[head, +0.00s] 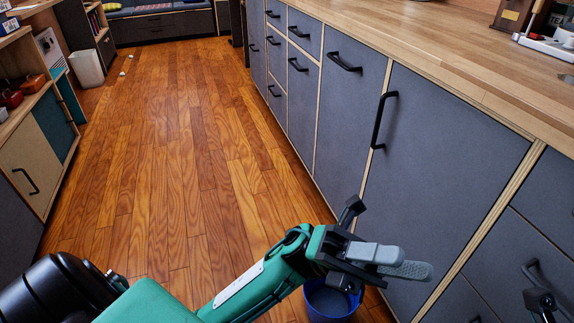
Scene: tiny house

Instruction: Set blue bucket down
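The blue bucket (333,303) is at the bottom of the head view, beside the cabinet fronts. It looks upright, and its upper part is partly hidden by my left gripper. My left gripper (405,262) reaches over it from the left, with its grey fingers pointing right, past the bucket's rim. The fingers look apart, with a textured inner pad showing, and nothing is seen between them. Whether the gripper touches the bucket or its handle is hidden. Part of my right gripper (543,303) shows at the lower right edge; its fingers cannot be made out.
Grey cabinets (440,165) with black handles and a wooden counter (440,45) run along the right. Shelves (38,140) stand at the left, with a white bin (86,69) beyond. The wooden floor (180,150) between is mostly clear, with a few small white objects far off.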

